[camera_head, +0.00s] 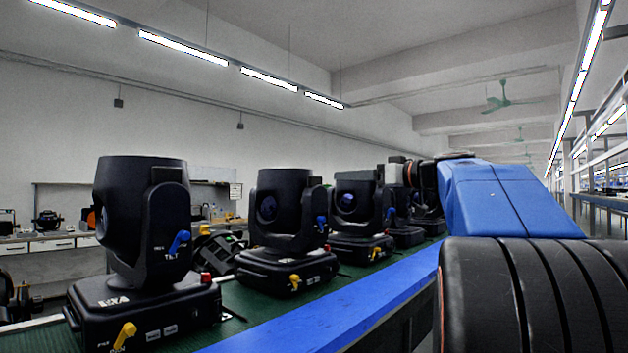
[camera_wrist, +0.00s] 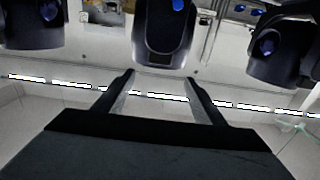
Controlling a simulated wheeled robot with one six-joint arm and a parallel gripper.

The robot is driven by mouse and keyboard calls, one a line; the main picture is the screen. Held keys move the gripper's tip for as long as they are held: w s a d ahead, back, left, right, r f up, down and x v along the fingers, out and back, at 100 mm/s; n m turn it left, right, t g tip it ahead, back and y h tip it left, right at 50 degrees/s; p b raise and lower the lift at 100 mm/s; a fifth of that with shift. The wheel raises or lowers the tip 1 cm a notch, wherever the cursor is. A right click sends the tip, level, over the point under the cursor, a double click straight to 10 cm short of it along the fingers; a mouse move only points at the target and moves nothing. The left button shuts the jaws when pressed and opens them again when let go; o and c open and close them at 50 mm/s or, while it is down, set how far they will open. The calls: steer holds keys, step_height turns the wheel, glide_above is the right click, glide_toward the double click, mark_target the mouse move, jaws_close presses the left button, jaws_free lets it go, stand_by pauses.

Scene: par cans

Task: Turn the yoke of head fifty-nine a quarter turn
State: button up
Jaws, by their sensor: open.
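Several black moving heads stand upright in a row on a green belt. The nearest head (camera_head: 143,225) has a blue tilt lever (camera_head: 179,242) and a yellow pan lever (camera_head: 124,336). A second head (camera_head: 283,222) and a third head (camera_head: 356,210) stand farther back. The base markings are too unclear for me to tell which is fifty-nine. My gripper (camera_wrist: 160,77) is open in the wrist view, with nothing between its fingers. A middle head (camera_wrist: 165,35) appears upside down just beyond the fingertips, apart from them as far as I can tell. In the head view my arm hides the gripper.
The green belt (camera_head: 232,318) has a blue rail (camera_head: 335,305) along its near side. In the wrist view, other heads flank the middle one, at left (camera_wrist: 32,25) and right (camera_wrist: 280,55). A bench (camera_head: 45,243) stands along the back wall.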

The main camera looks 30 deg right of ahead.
mark_target(316, 178)
steer(key=x, duration=1.4)
steer(key=shift+c, duration=0.4)
steer(key=c, duration=1.4)
steer(key=shift+c, duration=0.2)
steer(key=shift+s+a, duration=0.1)
